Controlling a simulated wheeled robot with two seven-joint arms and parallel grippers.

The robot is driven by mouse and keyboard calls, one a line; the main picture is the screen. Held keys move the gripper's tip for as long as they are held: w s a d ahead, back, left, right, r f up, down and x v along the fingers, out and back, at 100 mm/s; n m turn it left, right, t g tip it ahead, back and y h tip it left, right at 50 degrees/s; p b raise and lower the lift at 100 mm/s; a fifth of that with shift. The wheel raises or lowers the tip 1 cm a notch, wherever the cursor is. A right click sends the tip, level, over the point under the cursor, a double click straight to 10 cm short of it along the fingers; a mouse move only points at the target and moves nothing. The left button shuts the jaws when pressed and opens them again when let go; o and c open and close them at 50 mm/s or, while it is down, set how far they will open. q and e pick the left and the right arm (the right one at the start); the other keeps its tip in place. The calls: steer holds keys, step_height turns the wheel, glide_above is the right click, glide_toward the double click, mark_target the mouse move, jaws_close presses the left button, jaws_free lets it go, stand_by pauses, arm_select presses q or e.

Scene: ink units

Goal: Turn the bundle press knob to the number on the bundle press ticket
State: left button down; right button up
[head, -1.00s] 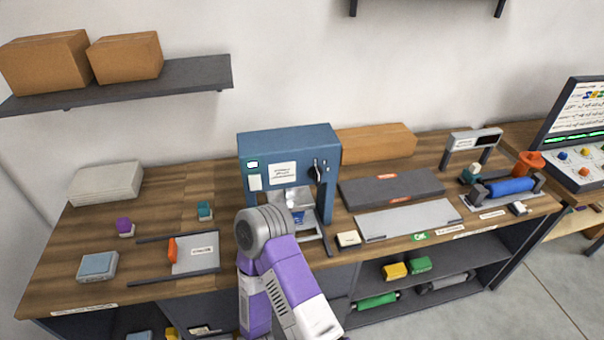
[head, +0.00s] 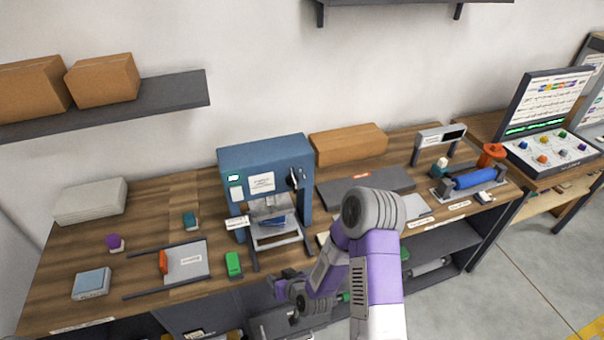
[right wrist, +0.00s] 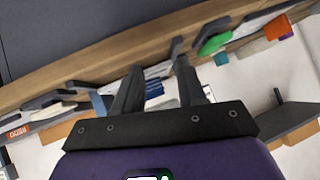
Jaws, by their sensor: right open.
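The bundle press (head: 265,160) is the blue machine standing at the back of the bench in the head view. Its dark knob (head: 293,179) is at the right of its front face; its setting is too small to read. A white printed sheet (head: 261,183) is on the front face, and a small white tag (head: 237,222) stands at its lower left; I cannot tell which is the ticket, and no number is legible. My right gripper (head: 281,280) is low at the bench's front edge, apart from the press. It is open and empty in the right wrist view (right wrist: 157,62). My left gripper is out of view.
A green block (head: 233,265) and a tray with a white plate (head: 186,261) lie left of the press. A cardboard box (head: 348,144) and a dark slab (head: 365,184) are to its right. A shelf (head: 160,98) hangs at upper left.

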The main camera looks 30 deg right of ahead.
steer(key=w+d+r+t+h+p, duration=0.2)
steer(key=d+r, duration=0.2)
steer(key=r, duration=0.3)
steer(key=w+d+r+t+h+p, duration=0.1)
steer(key=w+d+r+t, duration=0.1)
steer(key=d+r, duration=0.35)
steer(key=t+h+p, duration=0.2)
steer(key=t, duration=0.1)
glide_toward(296, 186)
steer(key=a+x, duration=0.1)
steer(key=x, duration=0.2)
arm_select(q)
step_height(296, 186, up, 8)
steer(key=p, duration=0.1)
arm_select(e)
steer(key=shift+d+x, duration=0.2)
steer(key=shift+x, duration=1.5)
steer(key=shift+d+x, duration=0.2)
steer(key=shift+x, duration=1.5)
steer(key=shift+s, duration=0.1)
steer(key=shift+c, duration=0.4)
jaws_close()
